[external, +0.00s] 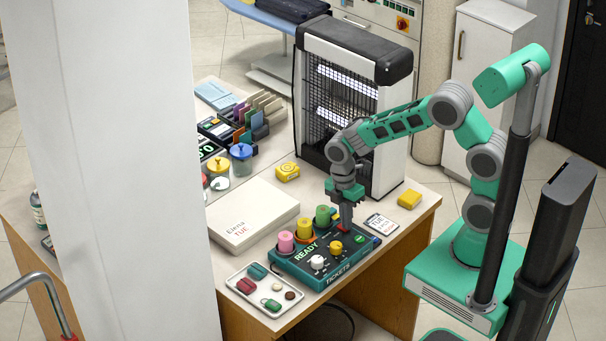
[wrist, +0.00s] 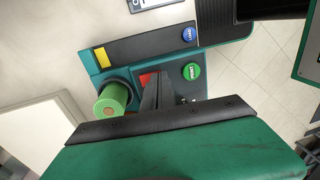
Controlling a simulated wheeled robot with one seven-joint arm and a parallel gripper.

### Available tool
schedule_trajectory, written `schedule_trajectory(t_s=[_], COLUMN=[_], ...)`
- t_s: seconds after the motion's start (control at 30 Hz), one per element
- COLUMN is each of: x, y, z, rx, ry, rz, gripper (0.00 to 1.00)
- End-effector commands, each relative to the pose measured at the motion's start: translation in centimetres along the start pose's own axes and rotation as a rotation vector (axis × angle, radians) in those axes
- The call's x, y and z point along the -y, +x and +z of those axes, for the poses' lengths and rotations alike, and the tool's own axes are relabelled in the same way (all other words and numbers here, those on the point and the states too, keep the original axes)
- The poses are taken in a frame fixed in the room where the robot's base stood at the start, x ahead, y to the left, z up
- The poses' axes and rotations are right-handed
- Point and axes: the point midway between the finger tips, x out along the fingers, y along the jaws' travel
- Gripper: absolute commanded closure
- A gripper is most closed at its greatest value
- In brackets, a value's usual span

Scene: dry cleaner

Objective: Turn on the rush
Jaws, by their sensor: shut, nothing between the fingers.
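The teal ticket machine (external: 289,265), marked READY and TICKETS, sits at the table's front edge. It carries pink, yellow and green rolls, a white knob (external: 317,262) and a yellow knob (external: 336,248). I cannot read any label saying rush. My gripper (external: 346,227) points down over the machine's right rear part, fingers shut and empty. In the wrist view the fingertips (wrist: 155,78) are at a red patch (wrist: 146,79), partly hidden by them; I cannot tell whether they touch. A green button (wrist: 191,71), a blue button (wrist: 189,34) and a green roll (wrist: 112,99) are close by.
A white box (external: 250,215) marked Elena TUE lies left of the machine. A tray (external: 258,303) with small items is at front left. A tall heater-like unit (external: 388,150) stands behind.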

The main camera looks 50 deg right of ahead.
Motion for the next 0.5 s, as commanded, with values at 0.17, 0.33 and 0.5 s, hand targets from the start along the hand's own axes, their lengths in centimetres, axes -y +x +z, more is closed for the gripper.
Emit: schedule_trajectory(t_s=[0.17, 0.33, 0.5], x=[0.0, 0.2, 0.2], y=[0.2, 0.6, 0.7], z=[0.0, 0.0, 0.0], rx=[0.000, 0.000, 0.001], ry=[0.000, 0.000, 0.000], rz=[0.000, -0.001, -0.004], gripper=[1.00, 1.00, 1.00])
